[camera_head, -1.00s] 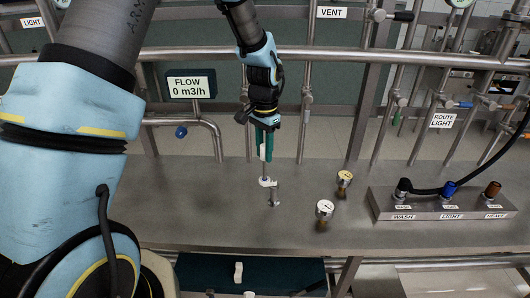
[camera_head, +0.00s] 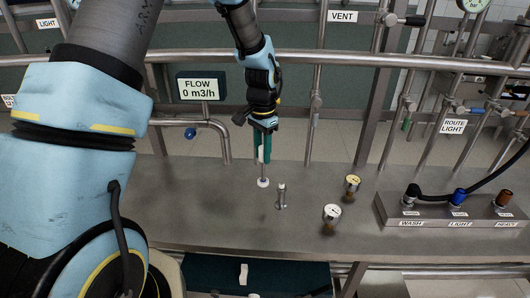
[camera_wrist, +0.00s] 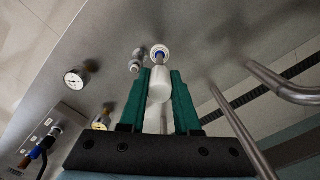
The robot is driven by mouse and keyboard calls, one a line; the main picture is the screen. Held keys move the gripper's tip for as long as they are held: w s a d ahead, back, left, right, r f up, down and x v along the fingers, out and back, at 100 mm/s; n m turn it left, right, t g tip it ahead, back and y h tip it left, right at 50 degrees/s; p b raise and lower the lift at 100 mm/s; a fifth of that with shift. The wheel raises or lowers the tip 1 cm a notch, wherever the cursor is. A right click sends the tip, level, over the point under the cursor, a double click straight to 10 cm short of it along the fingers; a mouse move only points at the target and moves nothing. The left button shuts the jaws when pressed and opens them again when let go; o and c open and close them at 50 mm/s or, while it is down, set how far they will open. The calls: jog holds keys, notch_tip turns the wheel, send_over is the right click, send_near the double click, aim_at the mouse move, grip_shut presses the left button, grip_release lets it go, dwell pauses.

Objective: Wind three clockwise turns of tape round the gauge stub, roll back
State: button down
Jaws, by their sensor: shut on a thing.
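My gripper (camera_head: 263,160) is shut on a white handle (camera_wrist: 160,85), which shows between its green fingers in the wrist view. A thin rod runs down from the fingers to a small white roll (camera_head: 263,183) low over the bench. In the wrist view the roll (camera_wrist: 160,53) is a white ring around a blue-grey core, just beyond the fingertips. The gauge stub (camera_head: 282,196) is a short upright metal post to the right of the roll, with a small gap between them. In the wrist view the stub (camera_wrist: 136,62) is left of the roll. I cannot tell how much tape is on it.
Two dial gauges (camera_head: 331,214) (camera_head: 352,184) stand right of the stub. A connector block (camera_head: 440,209) with a black hose is farther right. A bent pipe (camera_head: 215,125) and a flow display (camera_head: 202,86) are behind left. The bench (camera_head: 190,205) is clear left of the roll.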

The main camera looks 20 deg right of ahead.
notch_tip(320, 180, up, 10)
jog(key=shift+r+p, duration=0.1)
jog(key=shift+p, duration=0.5)
dwell(0.4)
